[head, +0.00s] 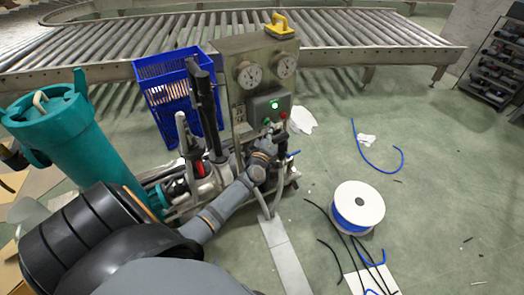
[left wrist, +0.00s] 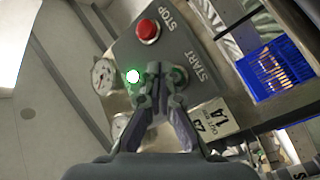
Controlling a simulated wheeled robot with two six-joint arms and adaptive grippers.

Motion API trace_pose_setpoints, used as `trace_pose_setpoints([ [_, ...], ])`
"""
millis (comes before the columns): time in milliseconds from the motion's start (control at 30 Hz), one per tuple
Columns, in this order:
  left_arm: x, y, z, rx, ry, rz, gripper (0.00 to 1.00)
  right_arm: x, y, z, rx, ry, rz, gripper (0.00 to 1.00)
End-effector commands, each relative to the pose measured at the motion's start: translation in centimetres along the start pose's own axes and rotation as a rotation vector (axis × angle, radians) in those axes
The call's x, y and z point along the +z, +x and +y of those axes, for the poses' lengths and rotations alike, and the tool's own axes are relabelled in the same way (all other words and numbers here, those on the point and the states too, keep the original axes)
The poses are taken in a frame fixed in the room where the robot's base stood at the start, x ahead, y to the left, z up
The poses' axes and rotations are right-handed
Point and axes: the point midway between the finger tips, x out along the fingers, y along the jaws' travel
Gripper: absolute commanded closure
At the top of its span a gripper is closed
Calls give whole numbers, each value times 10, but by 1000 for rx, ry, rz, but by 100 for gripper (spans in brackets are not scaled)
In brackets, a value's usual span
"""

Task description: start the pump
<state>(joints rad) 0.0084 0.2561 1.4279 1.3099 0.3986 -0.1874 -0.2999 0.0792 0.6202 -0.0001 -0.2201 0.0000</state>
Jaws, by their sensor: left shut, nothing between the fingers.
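The pump's grey control box (head: 268,104) hangs on a panel below two round gauges. It also shows close up in the left wrist view (left wrist: 128,52). A green lamp (left wrist: 133,76) on it is lit, and it shows in the head view (head: 275,105) too. The red STOP button (left wrist: 147,30) is uncovered. The green START button (left wrist: 181,77) is partly hidden behind my left gripper (left wrist: 160,70), whose fingertips are shut and empty in front of it. I cannot tell whether they touch it. In the head view my left gripper (head: 276,136) is just below the box.
A teal cylinder (head: 70,125) stands at the left. A blue crate (head: 150,70) is behind the pump pipework, before a roller conveyor (head: 370,28). A cable reel (head: 375,205) and loose cables lie on the floor at right.

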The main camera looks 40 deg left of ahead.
Motion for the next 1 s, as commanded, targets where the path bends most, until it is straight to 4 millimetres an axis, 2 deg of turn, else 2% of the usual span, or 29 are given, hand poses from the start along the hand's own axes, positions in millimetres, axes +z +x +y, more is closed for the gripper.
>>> trace_pose_setpoints([
  [333,3,-4,4,-1,-2,-1,100,0,-4,0,0,0,0,62],
  [800,29,-40,30,-1,-3,-1,100,-2,-20,2,0,0,0,62],
  [1000,32,-44,32,0,0,-1,100,-2,-20,2,1,0,0,62],
])
